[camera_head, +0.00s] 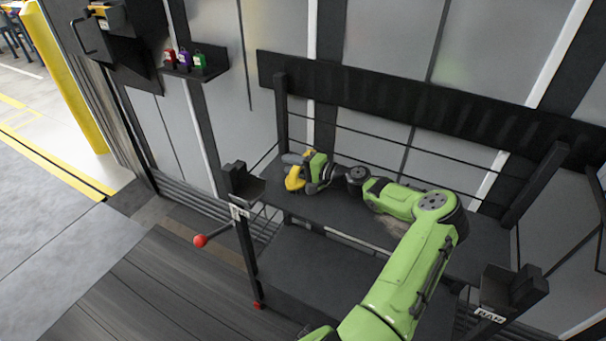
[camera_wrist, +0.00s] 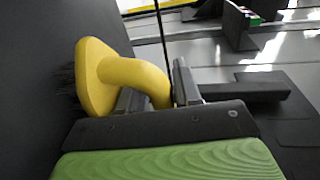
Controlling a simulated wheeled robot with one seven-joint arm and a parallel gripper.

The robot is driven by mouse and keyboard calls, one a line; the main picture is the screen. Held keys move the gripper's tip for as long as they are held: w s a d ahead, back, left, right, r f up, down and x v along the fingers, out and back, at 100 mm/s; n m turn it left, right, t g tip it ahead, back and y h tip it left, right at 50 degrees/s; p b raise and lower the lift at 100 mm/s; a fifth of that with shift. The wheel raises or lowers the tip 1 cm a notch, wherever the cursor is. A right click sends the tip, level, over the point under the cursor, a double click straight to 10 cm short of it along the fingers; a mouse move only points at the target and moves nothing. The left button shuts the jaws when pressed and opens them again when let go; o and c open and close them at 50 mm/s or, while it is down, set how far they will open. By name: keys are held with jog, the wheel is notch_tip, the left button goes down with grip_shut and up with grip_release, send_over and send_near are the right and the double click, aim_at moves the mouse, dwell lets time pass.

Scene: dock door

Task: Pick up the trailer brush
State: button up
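The trailer brush is yellow with dark bristles. In the wrist view the brush (camera_wrist: 97,75) is at the left, its bristles towards the dark shelf surface. Its curved handle runs down between the two fingers of my gripper (camera_wrist: 160,92). The handle nearly fills the space between them; I cannot tell whether both fingers press on it. In the head view the brush (camera_head: 294,180) shows as a yellow patch at the left part of the dark shelf (camera_head: 345,205), with my gripper (camera_head: 297,168) right at it, hiding part of it.
A rail with thin bars runs behind the shelf. A lever with a red knob (camera_head: 200,241) sticks out at the shelf's left front. A small wall shelf (camera_head: 195,68) holds red, purple and green items. A yellow post (camera_head: 66,75) stands at the far left.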

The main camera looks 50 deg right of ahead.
jog(key=shift+c, duration=0.4)
grip_shut()
jog(key=shift+r, duration=0.1)
